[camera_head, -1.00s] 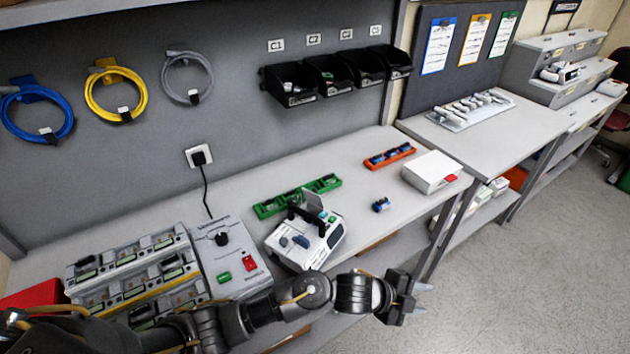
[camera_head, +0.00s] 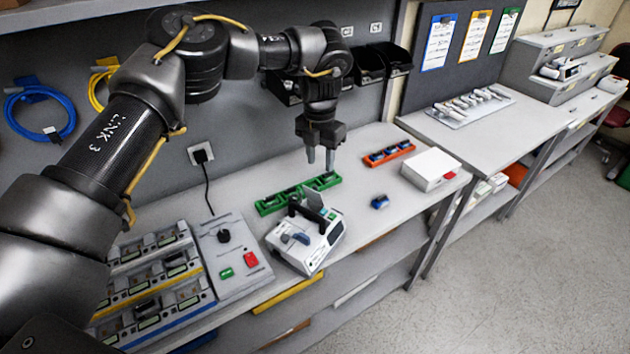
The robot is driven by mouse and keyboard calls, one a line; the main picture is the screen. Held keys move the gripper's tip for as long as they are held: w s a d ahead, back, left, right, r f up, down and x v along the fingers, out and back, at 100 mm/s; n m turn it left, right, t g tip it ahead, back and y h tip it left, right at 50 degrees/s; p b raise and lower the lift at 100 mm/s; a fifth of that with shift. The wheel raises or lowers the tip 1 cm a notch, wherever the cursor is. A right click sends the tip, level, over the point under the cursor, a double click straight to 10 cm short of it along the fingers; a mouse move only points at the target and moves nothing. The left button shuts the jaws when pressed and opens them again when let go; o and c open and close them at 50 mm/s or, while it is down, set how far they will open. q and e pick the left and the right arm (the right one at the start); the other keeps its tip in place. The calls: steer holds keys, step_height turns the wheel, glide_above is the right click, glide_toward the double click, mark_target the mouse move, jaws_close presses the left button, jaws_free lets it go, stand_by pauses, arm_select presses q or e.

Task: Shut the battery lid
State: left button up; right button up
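A white infusion pump (camera_head: 318,254) with a dark carrying handle stands on the bench near its front edge. Its battery lid (camera_head: 314,199), a grey flap, stands raised at the pump's back edge. The battery bay is too small and partly hidden to see into. My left gripper (camera_head: 321,166) points down above and behind the pump, apart from the lid. Its two fingers are apart with nothing between them. My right gripper is not in view.
A green tray (camera_head: 268,206) lies right behind the pump. A small blue block (camera_head: 379,202) lies to its right. An orange tray (camera_head: 389,155) and a white box (camera_head: 430,170) are farther right. A grey panel (camera_head: 232,258) with a charging rack (camera_head: 150,285) stands left.

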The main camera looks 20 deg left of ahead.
mark_target(315, 193)
arm_select(q)
steer(key=f+p, duration=0.1)
steer(key=f, duration=0.1)
steer(key=a+f+p, duration=0.1)
steer(key=f, duration=0.2)
steer(key=f+p, duration=0.2)
steer(key=shift+w+a+f, duration=0.25)
steer(key=shift+f, duration=0.75)
jaws_close()
